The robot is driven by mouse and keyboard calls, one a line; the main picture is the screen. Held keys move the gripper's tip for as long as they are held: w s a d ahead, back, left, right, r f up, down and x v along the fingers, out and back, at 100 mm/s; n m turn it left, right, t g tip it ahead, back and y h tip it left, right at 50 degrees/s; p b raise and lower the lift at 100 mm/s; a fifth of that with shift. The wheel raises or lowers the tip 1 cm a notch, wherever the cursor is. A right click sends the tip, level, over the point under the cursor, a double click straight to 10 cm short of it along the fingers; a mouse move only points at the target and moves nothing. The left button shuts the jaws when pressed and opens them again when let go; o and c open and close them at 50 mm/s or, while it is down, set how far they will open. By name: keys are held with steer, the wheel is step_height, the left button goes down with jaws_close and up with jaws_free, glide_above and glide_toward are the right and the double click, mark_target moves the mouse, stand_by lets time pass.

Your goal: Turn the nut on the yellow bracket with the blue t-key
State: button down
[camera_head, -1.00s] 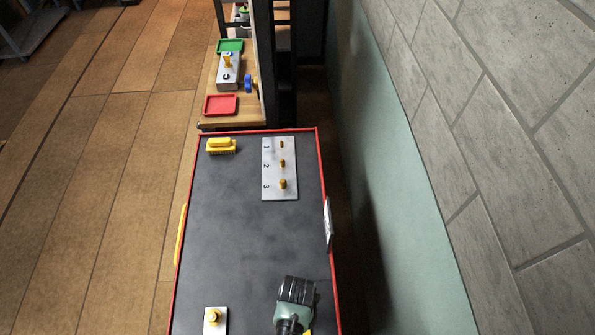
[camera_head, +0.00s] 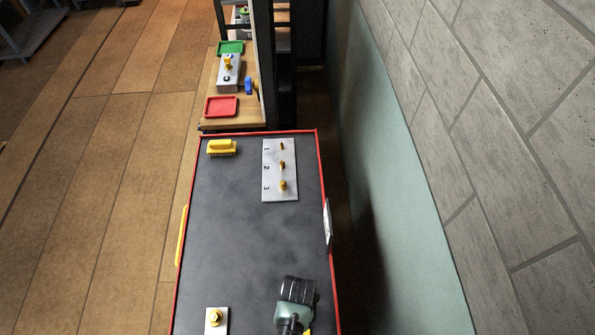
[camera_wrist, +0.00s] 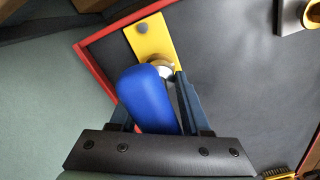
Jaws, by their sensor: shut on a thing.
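The blue t-key (camera_wrist: 147,100) is between the two fingers of my gripper (camera_wrist: 153,92) in the wrist view, and the gripper is shut on it. Its rounded blue handle faces the camera. The yellow bracket (camera_wrist: 151,36) lies beyond it, close to the red bench edge. A round metallic part (camera_wrist: 161,68) shows between handle and bracket; I cannot tell whether it is the nut or the key's end. In the head view my gripper (camera_head: 296,291) is seen from above, with only a sliver of the bracket (camera_head: 308,332) beside it. The key is hidden there.
The dark bench top (camera_head: 245,235) is mostly clear. A numbered metal plate (camera_head: 269,190) with yellow pegs, a yellow brush (camera_head: 221,147) and a small plate with a yellow knob (camera_head: 215,327) stand on it. A wall (camera_head: 400,190) runs along the right.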

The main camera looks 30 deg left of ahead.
steer(key=shift+r+p, duration=1.5)
steer(key=shift+r, duration=1.2)
